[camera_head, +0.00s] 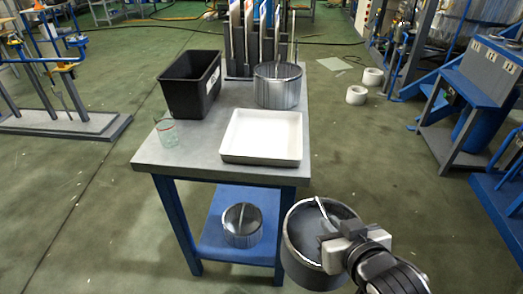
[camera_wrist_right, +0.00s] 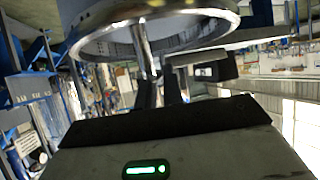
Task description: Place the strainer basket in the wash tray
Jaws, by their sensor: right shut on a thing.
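My right gripper (camera_head: 333,245) is shut on the handle of a round metal basket (camera_head: 305,268), which I take to be the strainer basket. It hangs in the air to the right of the table's front leg, over the floor. In the right wrist view the basket's rim (camera_wrist_right: 230,17) fills the top, with its handle rod running down to the fingers (camera_wrist_right: 160,92). The white wash tray (camera_head: 261,152) lies on the table's front right, and is empty. My left gripper is not in view.
A grey table (camera_head: 200,165) carries a black bin (camera_head: 190,88), a glass beaker (camera_head: 167,132) and a ribbed metal pot (camera_head: 277,90) behind the tray. A similar metal pot (camera_head: 242,225) stands on the blue lower shelf (camera_head: 215,245).

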